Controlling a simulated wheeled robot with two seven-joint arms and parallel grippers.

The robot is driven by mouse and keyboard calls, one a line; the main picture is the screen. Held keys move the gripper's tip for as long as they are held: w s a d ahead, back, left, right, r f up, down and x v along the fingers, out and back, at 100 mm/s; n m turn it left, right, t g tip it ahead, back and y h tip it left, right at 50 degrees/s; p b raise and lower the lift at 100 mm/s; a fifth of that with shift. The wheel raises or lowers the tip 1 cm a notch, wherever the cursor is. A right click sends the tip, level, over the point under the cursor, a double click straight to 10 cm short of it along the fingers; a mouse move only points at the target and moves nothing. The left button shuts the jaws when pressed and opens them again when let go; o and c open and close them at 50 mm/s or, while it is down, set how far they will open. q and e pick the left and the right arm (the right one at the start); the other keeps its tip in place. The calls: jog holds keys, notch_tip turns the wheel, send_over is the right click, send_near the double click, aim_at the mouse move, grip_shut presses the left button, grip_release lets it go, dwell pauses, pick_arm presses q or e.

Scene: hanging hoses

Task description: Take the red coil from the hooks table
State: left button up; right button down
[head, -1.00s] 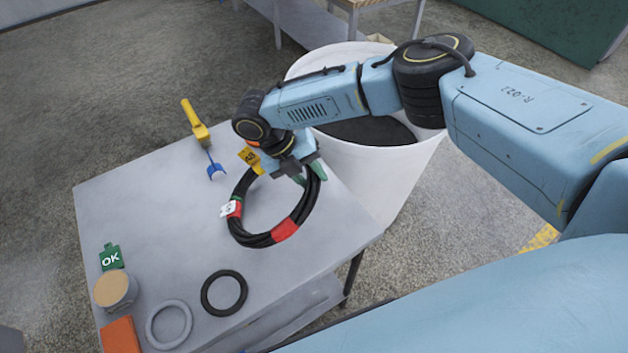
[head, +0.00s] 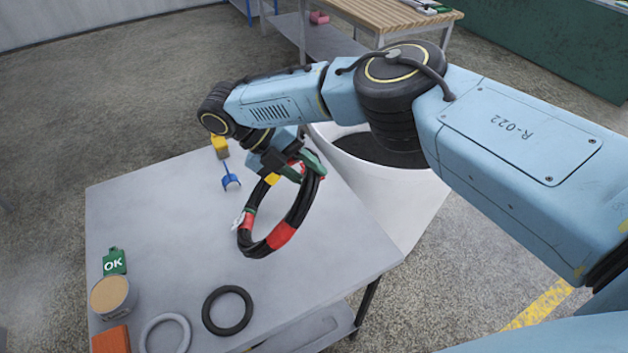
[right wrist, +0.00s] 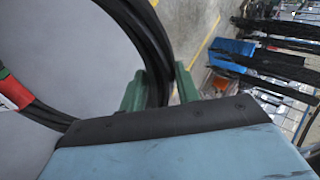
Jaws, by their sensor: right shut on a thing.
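The red coil (head: 282,235) is a black hose ring with red bands and a white tag. My right gripper (head: 301,166), with green fingers, is shut on its upper right part. The coil hangs tilted from the gripper and looks raised over the grey table (head: 180,225); whether its lower edge touches the top I cannot tell. In the right wrist view the black hose strands (right wrist: 150,50) pass between the green fingers (right wrist: 155,90), and a red band with the white tag (right wrist: 12,92) shows at the left. My left gripper is not in view.
On the table lie a black ring (head: 228,310), a grey ring (head: 165,334), a round tan-topped tub (head: 112,297), an orange block (head: 111,340), a green OK sign (head: 114,262) and a blue-and-yellow tool (head: 230,181). A white bin (head: 400,200) stands beyond the table's right edge.

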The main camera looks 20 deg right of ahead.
jog(key=shift+w+a+r, duration=0.1)
jog(key=shift+a, duration=0.2)
jog(key=shift+a+r+g+h+p, duration=0.3)
jog(key=shift+g+h+p, duration=0.1)
jog(key=shift+h, duration=0.1)
jog(key=shift+p+v, duration=0.5)
jog(key=shift+v, duration=0.5)
notch_tip(320, 180, up, 6)
jog(key=p, duration=0.6)
jog(key=shift+d+r, duration=0.15)
jog(key=shift+r, duration=0.1)
jog(key=shift+w, duration=0.1)
